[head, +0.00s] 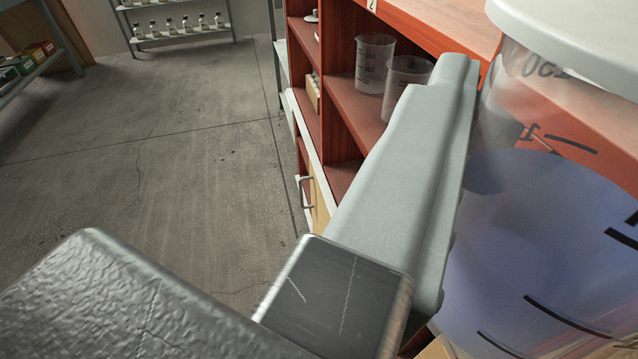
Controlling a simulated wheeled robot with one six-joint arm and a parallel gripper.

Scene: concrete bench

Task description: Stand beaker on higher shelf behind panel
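A large clear beaker (550,240) with dark volume marks, a pale rim and blue liquid fills the right side, cut off by the frame. My gripper (458,80) shows one long grey finger lying along the beaker's left side. The other finger is hidden or out of frame, but the gripper looks shut on the beaker. Behind the finger stands a red-orange shelf unit (345,140) with several compartments. Its upper part and right side are largely covered by the finger and the beaker. I cannot make out which part is the panel.
Two empty clear beakers stand in a compartment, one farther back (374,60) and one nearer (407,75) beside my finger. A pale drawer front with a handle (306,192) is lower down. A rack of small bottles (180,27) stands far back. The floor (150,150) at left is clear.

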